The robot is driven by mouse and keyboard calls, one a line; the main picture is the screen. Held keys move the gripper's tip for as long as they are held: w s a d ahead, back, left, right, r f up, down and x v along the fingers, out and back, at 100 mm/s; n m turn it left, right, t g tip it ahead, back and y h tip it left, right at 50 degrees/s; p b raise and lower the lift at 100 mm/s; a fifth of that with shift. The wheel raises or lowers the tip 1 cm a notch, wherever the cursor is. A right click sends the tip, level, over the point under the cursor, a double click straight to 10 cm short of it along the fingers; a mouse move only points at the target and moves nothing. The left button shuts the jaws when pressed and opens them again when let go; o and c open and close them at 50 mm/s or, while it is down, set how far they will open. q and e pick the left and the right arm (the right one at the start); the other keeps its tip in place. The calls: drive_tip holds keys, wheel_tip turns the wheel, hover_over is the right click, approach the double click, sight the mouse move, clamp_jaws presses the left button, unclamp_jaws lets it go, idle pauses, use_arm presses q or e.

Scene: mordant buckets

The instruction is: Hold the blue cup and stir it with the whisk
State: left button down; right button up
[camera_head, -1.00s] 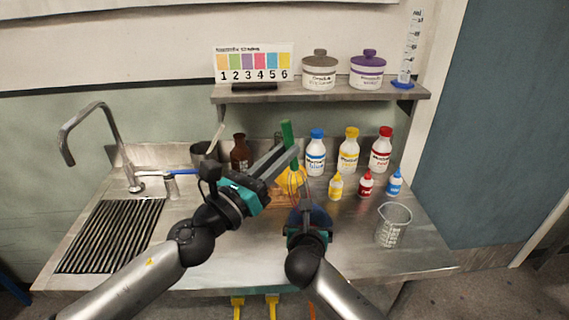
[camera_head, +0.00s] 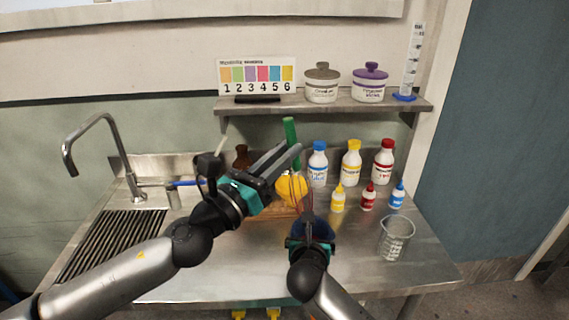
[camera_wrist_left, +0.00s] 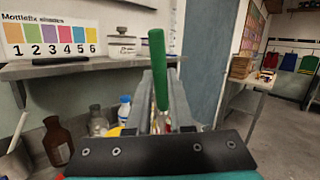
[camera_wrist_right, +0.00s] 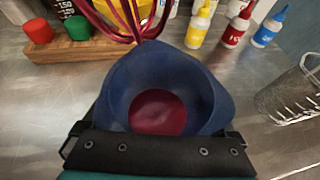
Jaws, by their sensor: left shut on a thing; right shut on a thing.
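My left gripper (camera_head: 290,150) is shut on the green handle of the whisk (camera_head: 290,129), which stands nearly upright. The green handle also shows between the fingers in the left wrist view (camera_wrist_left: 158,70). The whisk's red wire loops (camera_wrist_right: 125,18) hang by the far rim of the blue cup in the right wrist view, their lower end at rim level. My right gripper (camera_head: 309,241) is shut on the blue cup (camera_wrist_right: 205,95), below and right of the left gripper. Dark red liquid (camera_wrist_right: 158,112) lies in the cup. The right fingertips are hidden by the cup.
Capped bottles (camera_head: 351,165) and small dropper bottles (camera_head: 368,199) stand at the back right. The front right counter is clear.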

drive_tip(key=o, duration=1.2)
use_arm(q)
wheel_tip(320, 180, up, 8)
drive_tip(key=shift+r, duration=0.15)
